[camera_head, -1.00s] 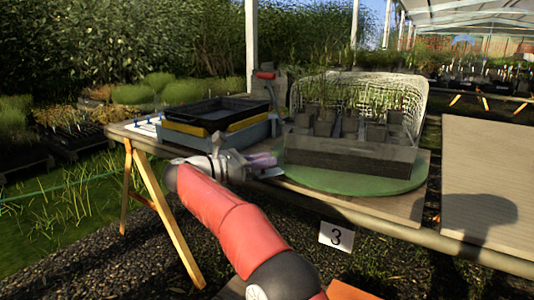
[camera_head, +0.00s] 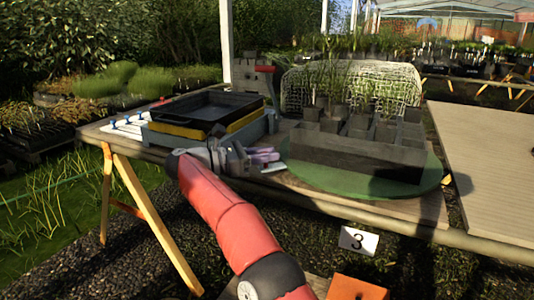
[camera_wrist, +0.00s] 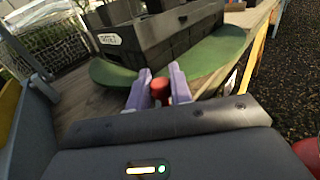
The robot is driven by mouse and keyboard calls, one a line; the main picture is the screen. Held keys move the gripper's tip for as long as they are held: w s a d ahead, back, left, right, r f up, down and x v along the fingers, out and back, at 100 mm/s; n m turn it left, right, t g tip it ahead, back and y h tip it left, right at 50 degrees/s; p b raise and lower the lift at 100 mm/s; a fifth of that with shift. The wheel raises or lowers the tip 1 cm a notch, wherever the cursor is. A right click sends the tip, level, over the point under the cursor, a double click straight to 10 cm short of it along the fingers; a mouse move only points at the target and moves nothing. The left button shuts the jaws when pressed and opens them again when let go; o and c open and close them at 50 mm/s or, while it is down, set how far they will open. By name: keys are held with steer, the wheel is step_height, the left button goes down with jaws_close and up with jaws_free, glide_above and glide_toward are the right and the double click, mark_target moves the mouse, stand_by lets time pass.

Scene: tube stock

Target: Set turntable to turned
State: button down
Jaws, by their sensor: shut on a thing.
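The turntable is a flat green disc (camera_head: 432,178) on the wooden bench, and its green rim also shows in the wrist view (camera_wrist: 215,50). A dark grey crate of potted seedlings (camera_head: 350,158) stands on it; the wrist view shows this crate (camera_wrist: 165,35) with a white label. My gripper (camera_head: 277,155) is at the disc's left edge. In the wrist view its purple fingers (camera_wrist: 160,88) are shut on a small red knob (camera_wrist: 160,88) at the near rim. The knob's lower part is hidden, and the knob cannot be made out in the head view.
Stacked black, yellow and grey-blue trays (camera_head: 210,115) stand on the bench left of the turntable. A white wire basket (camera_head: 395,88) is behind the crate. A card marked 3 (camera_head: 358,241) hangs below the bench front. Another bench top (camera_head: 490,155) is at right.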

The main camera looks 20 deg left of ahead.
steer(key=shift+w+r, duration=0.15)
steer(key=c, duration=1.3)
jaws_free()
steer(key=shift+w+a, duration=0.1)
steer(key=shift+a+f, duration=0.1)
steer(key=shift+f, duration=0.1)
